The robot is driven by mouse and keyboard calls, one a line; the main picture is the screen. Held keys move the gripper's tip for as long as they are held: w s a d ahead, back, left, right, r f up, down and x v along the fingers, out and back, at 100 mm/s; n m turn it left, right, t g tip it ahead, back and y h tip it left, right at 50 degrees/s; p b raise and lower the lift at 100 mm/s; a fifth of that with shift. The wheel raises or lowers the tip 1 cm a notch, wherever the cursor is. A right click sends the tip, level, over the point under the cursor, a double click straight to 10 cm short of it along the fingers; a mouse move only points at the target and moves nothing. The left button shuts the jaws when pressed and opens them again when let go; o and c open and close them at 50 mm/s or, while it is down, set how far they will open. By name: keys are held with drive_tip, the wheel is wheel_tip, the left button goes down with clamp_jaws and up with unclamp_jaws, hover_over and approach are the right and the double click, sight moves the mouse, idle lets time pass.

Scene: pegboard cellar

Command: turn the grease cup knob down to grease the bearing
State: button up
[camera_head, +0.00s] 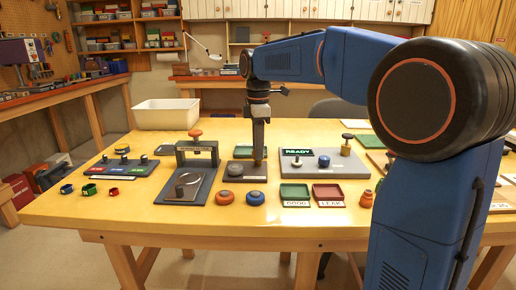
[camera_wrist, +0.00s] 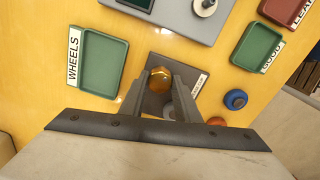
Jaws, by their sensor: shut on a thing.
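The grease cup knob, a brass-coloured hexagonal cap (camera_wrist: 159,78), sits between my fingers in the wrist view. My gripper (camera_wrist: 160,95) is shut on it, with one finger on each side. In the head view my gripper (camera_head: 258,160) points straight down at the right part of a small dark base plate (camera_head: 243,180). The fingers mostly hide the knob there. A round grey disc (camera_head: 235,170) lies on the same plate, left of the fingers. The bearing under the cup cannot be made out.
A black press stand (camera_head: 197,150) is left of the plate, a grey READY board (camera_head: 300,170) right. Orange (camera_head: 225,198) and blue (camera_head: 256,198) round pieces lie in front. Green GOOD (camera_head: 295,191) and red LEAK (camera_head: 328,191) trays are front right. A white bin (camera_head: 167,114) stands behind.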

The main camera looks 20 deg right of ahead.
drive_tip(key=m, duration=1.4)
drive_tip(key=shift+m, duration=0.3)
drive_tip(key=m, duration=1.2)
drive_tip(key=shift+m, duration=0.3)
drive_tip(key=o, duration=1)
drive_tip(key=shift+o, duration=0.2)
drive_tip(key=shift+r, duration=0.15)
